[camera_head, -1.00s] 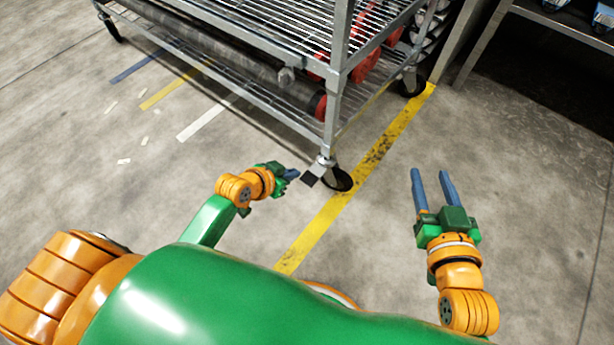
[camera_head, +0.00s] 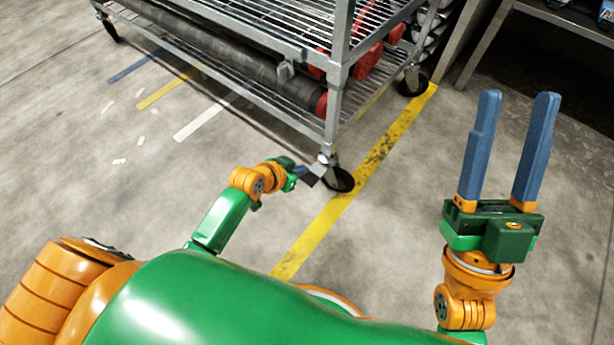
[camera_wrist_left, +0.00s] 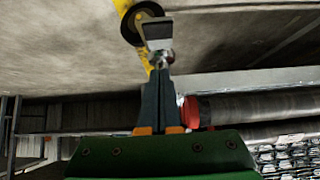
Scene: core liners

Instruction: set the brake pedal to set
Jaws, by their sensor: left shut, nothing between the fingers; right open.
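The brake pedal (camera_head: 308,180) is a small dark plate on the near caster (camera_head: 341,180) of the wire rack, close to the floor. It also shows as a grey plate in the left wrist view (camera_wrist_left: 158,31), in front of the black caster wheel (camera_wrist_left: 135,22). My left gripper (camera_head: 304,170) is shut and empty, its fingertips right at the pedal. In the left wrist view its closed fingers (camera_wrist_left: 158,74) point at the pedal's lower end; I cannot tell whether they touch it. My right gripper (camera_head: 518,98) is open and empty, raised over the floor at right.
The wire rack (camera_head: 333,115) holds long dark cylinders (camera_head: 240,68) with red ends on its lower shelf. A yellow floor line (camera_head: 322,222) runs past the caster. A table (camera_head: 560,18) stands at back right. The concrete floor around is mostly clear.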

